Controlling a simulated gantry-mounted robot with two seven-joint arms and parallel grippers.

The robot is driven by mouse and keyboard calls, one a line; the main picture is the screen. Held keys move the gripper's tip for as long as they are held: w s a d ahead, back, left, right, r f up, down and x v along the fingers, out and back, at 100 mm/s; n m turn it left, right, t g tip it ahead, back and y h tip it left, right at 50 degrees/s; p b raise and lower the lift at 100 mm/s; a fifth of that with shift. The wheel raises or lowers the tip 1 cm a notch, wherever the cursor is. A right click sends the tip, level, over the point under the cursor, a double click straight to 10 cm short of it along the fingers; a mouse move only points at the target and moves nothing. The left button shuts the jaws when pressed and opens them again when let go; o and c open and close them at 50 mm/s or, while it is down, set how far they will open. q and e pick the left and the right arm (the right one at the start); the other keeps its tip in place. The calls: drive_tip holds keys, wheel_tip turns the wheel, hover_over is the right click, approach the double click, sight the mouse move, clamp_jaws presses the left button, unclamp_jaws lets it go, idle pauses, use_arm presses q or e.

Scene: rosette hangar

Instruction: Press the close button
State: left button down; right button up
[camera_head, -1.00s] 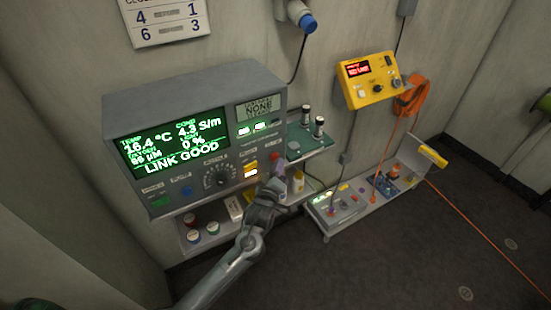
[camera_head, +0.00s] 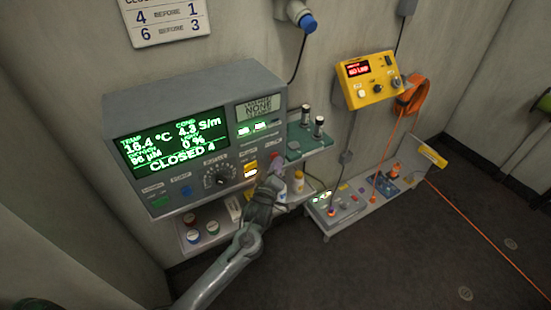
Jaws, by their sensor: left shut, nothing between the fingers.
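A grey control box (camera_head: 180,100) on the wall carries a green-lit display (camera_head: 178,142) that reads "CLOSED 4" on its bottom line. The labels are too small to read, so I cannot tell which is the close button. My left gripper (camera_head: 276,168) is shut and empty at the lower right of the box front. It covers most of the red button there; I cannot tell whether it touches.
A shelf (camera_head: 184,238) below the box holds small jars and bottles (camera_head: 298,182). A green rack with vials (camera_head: 304,143) stands beside the box. A yellow wall unit (camera_head: 372,82) and a low bench (camera_head: 345,217) are to the right.

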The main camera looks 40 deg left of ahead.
use_arm(q)
drive_tip(key=shift+s+d+r+p, duration=0.15)
drive_tip(key=shift+d+p, duration=0.1)
drive_tip(key=shift+d, duration=0.15)
drive_tip(key=shift+s+d+f+p, duration=0.1)
drive_tip(key=shift+s+d+p, duration=0.1)
drive_tip(key=shift+d, duration=0.2)
drive_tip(key=shift+d, duration=0.1)
drive_tip(key=shift+s+d+p, duration=0.25)
drive_tip(key=shift+d+p, duration=0.05)
drive_tip(key=shift+d, duration=0.45)
drive_tip(key=shift+s+d+p, duration=0.2)
drive_tip(key=shift+d+p, duration=0.05)
drive_tip(key=shift+d, duration=0.55)
drive_tip(key=shift+s+d+p, duration=0.25)
drive_tip(key=shift+d+p, duration=0.05)
drive_tip(key=shift+d, duration=0.45)
